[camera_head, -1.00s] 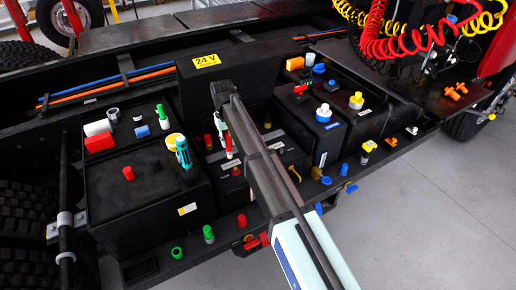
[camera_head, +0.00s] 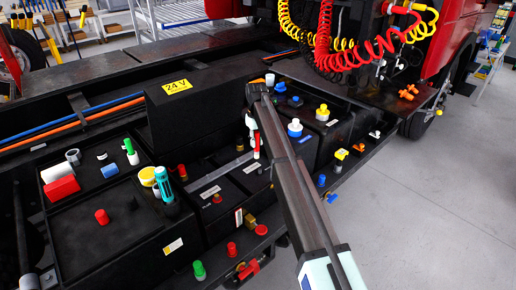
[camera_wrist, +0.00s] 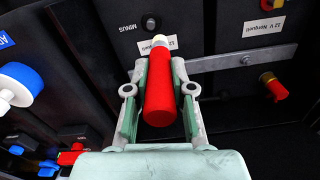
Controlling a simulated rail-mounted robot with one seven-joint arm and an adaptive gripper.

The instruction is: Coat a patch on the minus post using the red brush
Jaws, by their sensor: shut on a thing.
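My gripper (camera_wrist: 158,98) is shut on the red brush (camera_wrist: 161,95), its two pale fingers on either side of the thick red handle. The brush's pale upper end points away from me toward a dark round post (camera_wrist: 150,22) next to a "MINUS" label (camera_wrist: 127,27) on a black battery. The brush tip overlaps the area just below the post; I cannot tell whether they touch. In the head view my gripper (camera_head: 253,136) is above the middle batteries, and the red and white brush (camera_head: 257,149) hangs upright in it. The minus post is not clear there.
A black box with a yellow 24 V label (camera_head: 177,86) stands behind. Blue-and-white caps (camera_head: 295,128) stand at right. A metal strap (camera_wrist: 240,60) crosses nearby.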

